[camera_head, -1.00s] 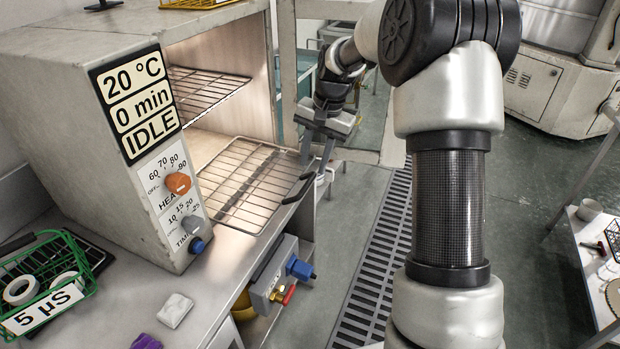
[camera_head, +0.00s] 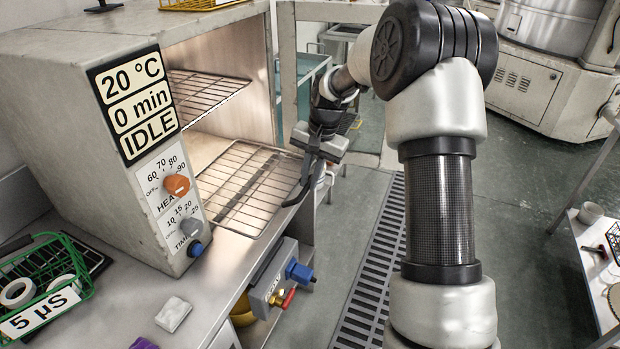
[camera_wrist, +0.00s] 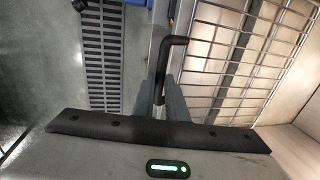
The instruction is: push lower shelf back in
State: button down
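The lower shelf (camera_head: 236,215) is a wire rack sticking partly out of the open oven. In the wrist view the rack (camera_wrist: 225,75) fills the right side. Its dark bent handle (camera_head: 290,200) is at the outer front corner. My gripper (camera_head: 307,172) is at the handle, outside the oven's right side. In the wrist view the handle (camera_wrist: 172,50) runs down between the two fingers of my gripper (camera_wrist: 160,88). I cannot tell whether the fingers are pressed on it or just around it. The oven (camera_head: 110,190) reads 20 °C, 0 min, IDLE.
An upper shelf (camera_head: 205,92) sits inside the oven. A grey valve box (camera_head: 272,285) with blue and red fittings is below the bench edge. A green basket (camera_head: 45,285) and white block (camera_head: 173,314) are on the bench. The floor beside the drain grate (camera_head: 375,275) is clear.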

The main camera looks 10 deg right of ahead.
jog(key=p, duration=0.6)
send_over(249, 178)
jog(key=c, duration=1.8)
grip_release()
jog(key=shift+o, duration=0.2)
jog(key=shift+r, duration=0.1)
notch_tip(249, 178, up, 17)
jog(key=s+d+p, duration=0.1)
jog(key=s+d, duration=0.1)
jog(key=shift+d+p, duration=0.3)
jog(key=shift+d, duration=0.1)
